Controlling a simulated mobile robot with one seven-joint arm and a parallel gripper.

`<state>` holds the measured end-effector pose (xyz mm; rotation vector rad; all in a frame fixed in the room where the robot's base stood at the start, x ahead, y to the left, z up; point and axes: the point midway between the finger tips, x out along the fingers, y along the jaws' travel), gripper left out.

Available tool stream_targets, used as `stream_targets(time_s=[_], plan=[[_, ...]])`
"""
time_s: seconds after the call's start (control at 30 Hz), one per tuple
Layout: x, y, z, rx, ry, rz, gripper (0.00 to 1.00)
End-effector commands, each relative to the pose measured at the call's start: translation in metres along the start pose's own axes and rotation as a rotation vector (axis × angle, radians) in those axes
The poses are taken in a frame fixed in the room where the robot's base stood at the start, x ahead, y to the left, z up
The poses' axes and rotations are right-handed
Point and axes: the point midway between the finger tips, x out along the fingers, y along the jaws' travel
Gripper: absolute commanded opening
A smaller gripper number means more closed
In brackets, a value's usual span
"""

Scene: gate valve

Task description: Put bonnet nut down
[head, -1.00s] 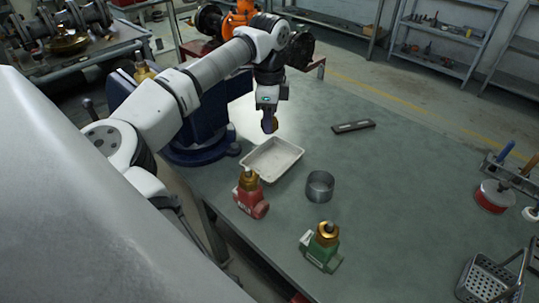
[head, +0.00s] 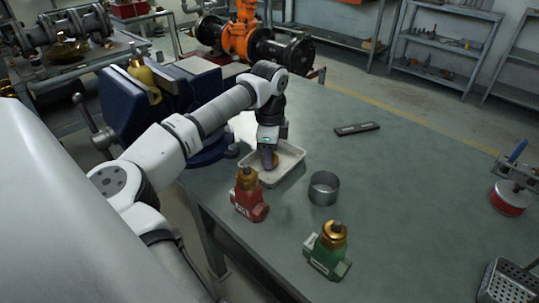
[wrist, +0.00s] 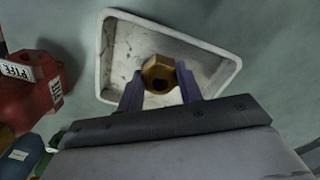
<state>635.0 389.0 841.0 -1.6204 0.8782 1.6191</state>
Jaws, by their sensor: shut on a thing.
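My gripper (wrist: 160,85) is shut on a brass bonnet nut (wrist: 158,74), held between its two fingers. In the wrist view the nut shows against the white tray (wrist: 117,60). In the head view my gripper (head: 268,160) is over the white tray (head: 291,166), low and close to its floor. The nut is mostly hidden behind the fingers there. I cannot tell whether the nut touches the tray.
A red valve body (head: 248,204) with a brass top stands just in front of the tray. A grey metal ring (head: 323,189) is to the right. A green valve (head: 328,254) stands nearer the front. A dark flat bar (head: 356,129) lies behind on open table.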

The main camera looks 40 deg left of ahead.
Motion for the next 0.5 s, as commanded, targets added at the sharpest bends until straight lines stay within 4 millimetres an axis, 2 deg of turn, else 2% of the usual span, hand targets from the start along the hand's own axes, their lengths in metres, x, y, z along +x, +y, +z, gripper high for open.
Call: stream_targets(time_s=[0.17,0.2,0.33,0.5], plan=[[0.005,0.0,0.0,0.0,0.0,0.0,0.1],[0.0032,-0.0001,0.0,0.0,0.0,0.0,0.41],[0.0031,0.0,0.0,0.0,0.0,0.0,0.57],[0.0031,0.0,0.0,0.0,0.0,0.0,0.57]])
